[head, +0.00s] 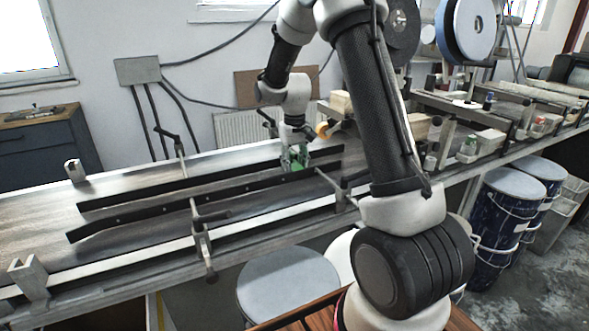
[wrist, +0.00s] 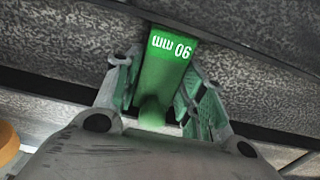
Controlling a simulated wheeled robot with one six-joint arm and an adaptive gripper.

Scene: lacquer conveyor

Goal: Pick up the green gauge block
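The green gauge block (wrist: 165,75) carries a white "90 mm" marking, upside down in the wrist view. It lies between the two pale green fingers of my gripper (wrist: 163,62). The fingers sit close along its left and right sides. A narrow dark gap seems to show near the right finger, but I cannot tell whether the pads press on the block. In the head view my gripper (head: 294,160) points down at the conveyor, between dark guide rails. The block there is mostly hidden by the fingers, and its contact with the belt is unclear.
Dark guide rails (head: 135,217) run along the conveyor (head: 40,215) on both sides of my gripper. Clamp posts (head: 202,240) stand at the near edge. An orange round thing (head: 322,130) is just behind my gripper. The belt to the left is clear.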

